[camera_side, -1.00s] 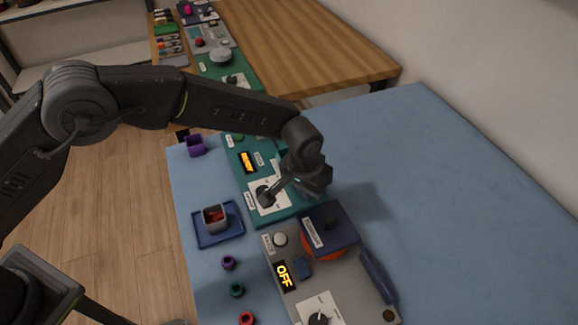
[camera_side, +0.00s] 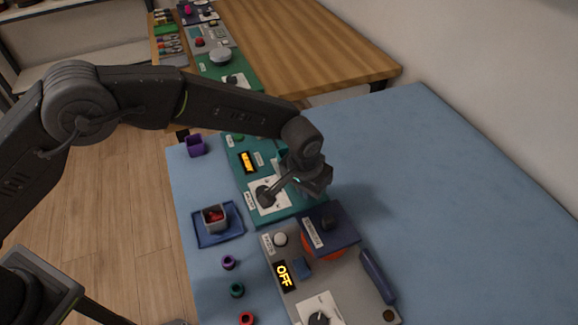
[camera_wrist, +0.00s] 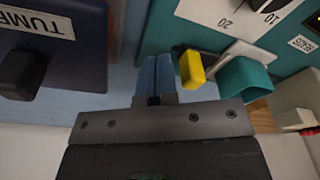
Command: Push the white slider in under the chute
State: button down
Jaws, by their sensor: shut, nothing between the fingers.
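My gripper (camera_wrist: 157,78) is shut and empty, its two blue fingers together in the wrist view. It also shows in the side view (camera_side: 316,186), over the right edge of the teal panel, where its fingertips are hard to make out. In the wrist view a flat white slider (camera_wrist: 240,51) sticks out from the teal panel to the right of my fingers. A teal chute (camera_wrist: 244,80) lies beside it and overlaps part of it. A yellow block (camera_wrist: 191,68) lies between my fingers and the white slider. I cannot tell whether my fingers touch the yellow block.
A dark blue box with a label (camera_side: 330,228) stands close to my gripper; its label shows in the wrist view (camera_wrist: 38,22). The teal panel (camera_side: 290,216) carries a dial and a lit display (camera_side: 248,162). Blue table surface (camera_side: 440,190) is clear on the right.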

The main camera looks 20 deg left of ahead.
jog(key=shift+w+a, duration=0.1)
jog(key=shift+w+a, duration=3)
jog(key=shift+s+d, duration=0.15)
jog(key=shift+s, duration=0.05)
jog(key=shift+s+d, duration=0.25)
jog(key=shift+d, duration=0.05)
notch_tip(320, 180, up, 11)
dwell(0.6)
dwell(0.3)
